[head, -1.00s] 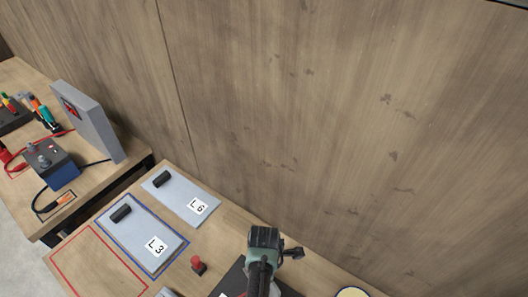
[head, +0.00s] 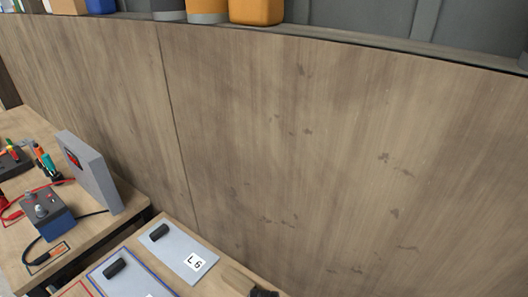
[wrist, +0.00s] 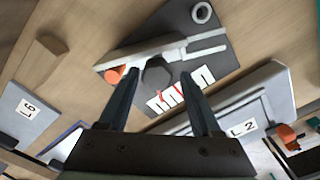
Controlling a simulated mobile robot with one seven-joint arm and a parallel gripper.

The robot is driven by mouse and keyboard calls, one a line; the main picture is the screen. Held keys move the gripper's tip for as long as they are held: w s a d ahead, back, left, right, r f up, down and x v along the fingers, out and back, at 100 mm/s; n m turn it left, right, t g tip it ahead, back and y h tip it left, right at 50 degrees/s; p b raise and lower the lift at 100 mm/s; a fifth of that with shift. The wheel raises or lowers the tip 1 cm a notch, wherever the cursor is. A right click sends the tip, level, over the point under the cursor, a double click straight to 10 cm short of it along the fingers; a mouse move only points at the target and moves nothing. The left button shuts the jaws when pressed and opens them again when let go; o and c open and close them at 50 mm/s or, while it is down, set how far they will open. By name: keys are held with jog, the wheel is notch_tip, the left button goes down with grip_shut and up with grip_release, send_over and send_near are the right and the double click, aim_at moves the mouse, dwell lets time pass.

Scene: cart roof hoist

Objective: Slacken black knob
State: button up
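In the wrist view, a dark, faceted black knob (wrist: 157,72) sits on a dark grey plate (wrist: 208,52) beside a light grey bar. My gripper (wrist: 159,78) is open. Its two fingers show on either side of the knob, with gaps between; I cannot tell how far above it they are. The knob is out of frame in the head view. White labels with red marks (wrist: 180,92) lie on the plate near the right finger.
An orange piece (wrist: 114,76) is left of the knob. Panel L2 (wrist: 268,92) stands to the right. Panel L6 (head: 180,245) and a wooden block (wrist: 38,58) lie to the left. A wooden wall (head: 330,150) rises behind the bench.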

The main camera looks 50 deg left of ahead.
jog(key=shift+o, duration=0.4)
jog(key=shift+w+a+r, duration=0.1)
jog(key=shift+w, duration=0.05)
jog(key=shift+r, duration=0.55)
notch_tip(320, 180, up, 12)
jog(key=b, duration=0.2)
jog(key=shift+f, duration=0.1)
